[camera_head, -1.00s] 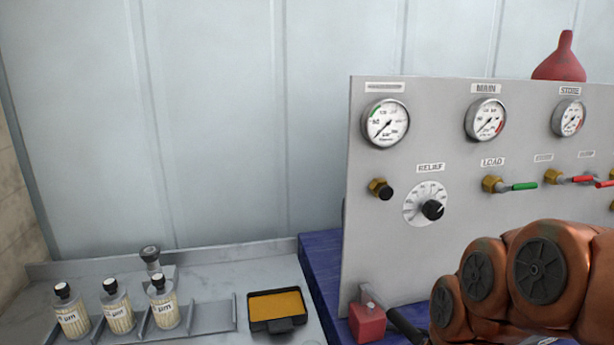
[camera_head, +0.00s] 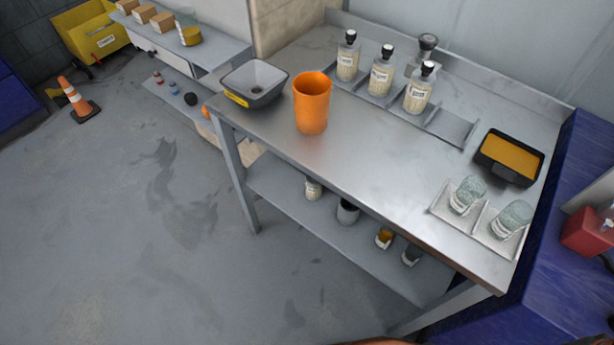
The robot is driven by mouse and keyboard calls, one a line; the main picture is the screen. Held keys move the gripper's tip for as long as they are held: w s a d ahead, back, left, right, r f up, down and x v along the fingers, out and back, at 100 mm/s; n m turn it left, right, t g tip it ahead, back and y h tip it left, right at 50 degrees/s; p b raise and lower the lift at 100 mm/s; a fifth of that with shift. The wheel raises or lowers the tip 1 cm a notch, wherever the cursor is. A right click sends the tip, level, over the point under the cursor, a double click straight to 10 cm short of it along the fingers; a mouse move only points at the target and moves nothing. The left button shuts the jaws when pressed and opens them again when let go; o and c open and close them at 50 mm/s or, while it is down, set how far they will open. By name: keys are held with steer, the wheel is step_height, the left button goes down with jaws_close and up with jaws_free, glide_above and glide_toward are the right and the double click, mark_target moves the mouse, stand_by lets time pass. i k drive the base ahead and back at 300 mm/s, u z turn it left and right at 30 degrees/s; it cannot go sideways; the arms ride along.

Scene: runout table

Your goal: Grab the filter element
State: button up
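I cannot tell for sure which of these is the filter element. My gripper is not in view; only a sliver of my arm shows at the bottom edge.
An orange cup (camera_head: 312,104) and a grey basin (camera_head: 253,84) stand at the table's left. A black tray with amber content (camera_head: 508,158) lies at the right. Several jars stand on the lower shelf (camera_head: 290,200). The floor (camera_head: 130,230) at left is clear, apart from a cone (camera_head: 76,98).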

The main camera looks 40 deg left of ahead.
mark_target(313, 188)
steer(key=u, duration=0.1)
steer(key=k, duration=0.2)
steer(key=u, duration=1.65)
steer(key=k, duration=1.3)
steer(key=u, duration=0.75)
steer(key=i, duration=0.6)
steer(key=u, duration=0.8)
steer(key=i, duration=0.8)
steer(key=z, duration=0.8)
steer(key=i, duration=0.8)
steer(key=z, duration=0.9)
